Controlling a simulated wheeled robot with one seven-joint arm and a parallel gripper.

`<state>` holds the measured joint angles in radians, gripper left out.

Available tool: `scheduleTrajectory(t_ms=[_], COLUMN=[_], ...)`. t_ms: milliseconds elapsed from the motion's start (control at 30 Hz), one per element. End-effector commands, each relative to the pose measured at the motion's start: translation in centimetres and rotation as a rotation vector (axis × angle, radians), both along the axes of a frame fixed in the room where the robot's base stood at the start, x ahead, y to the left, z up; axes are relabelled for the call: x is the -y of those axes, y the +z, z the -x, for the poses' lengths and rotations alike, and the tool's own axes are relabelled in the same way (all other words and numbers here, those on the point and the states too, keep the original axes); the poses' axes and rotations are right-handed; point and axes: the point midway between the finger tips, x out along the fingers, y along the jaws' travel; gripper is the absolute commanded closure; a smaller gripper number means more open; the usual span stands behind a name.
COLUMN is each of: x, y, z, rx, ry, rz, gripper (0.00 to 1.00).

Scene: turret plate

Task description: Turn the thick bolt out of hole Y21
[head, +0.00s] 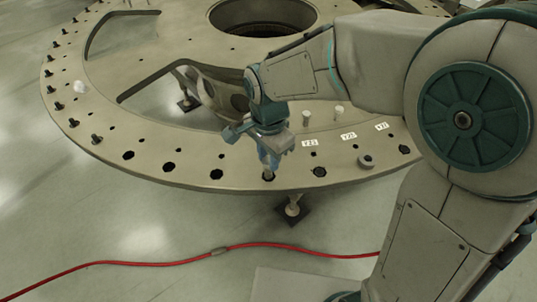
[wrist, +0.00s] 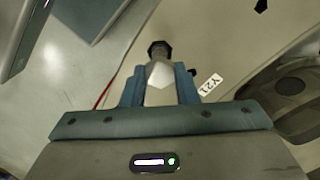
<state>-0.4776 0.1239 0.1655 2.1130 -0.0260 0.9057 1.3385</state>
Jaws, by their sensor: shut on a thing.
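My gripper (head: 268,158) points down at the front rim of the plate, its fingers over a dark hole (head: 268,177). In the wrist view the blue fingers are shut on a pale, faceted metal piece (wrist: 160,84), which I take for the thick bolt. Its far end meets a dark round spot (wrist: 160,48); whether it is still inside the hole cannot be told. The label Y21 (wrist: 211,84) lies just right of the fingers. The fingers hide most of the piece in the head view.
The round turret plate (head: 180,60) has dark bolts along its left rim (head: 73,122) and open holes along the front. Two pale pegs (head: 339,112) stand near the labels, and a ring (head: 366,160) lies at right. A red cable (head: 220,250) crosses the floor.

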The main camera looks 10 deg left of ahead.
Motion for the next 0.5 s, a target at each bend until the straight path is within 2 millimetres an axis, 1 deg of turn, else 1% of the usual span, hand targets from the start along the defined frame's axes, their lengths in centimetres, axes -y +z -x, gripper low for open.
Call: scheduleTrajectory(t_ms=[233,500], x=[0.0,0.0], y=[0.1,1.7], z=[0.1,0.0], rx=[-0.003,-0.001], ry=[0.013,0.013], rz=[0.002,0.001], gripper=[0.93,0.93])
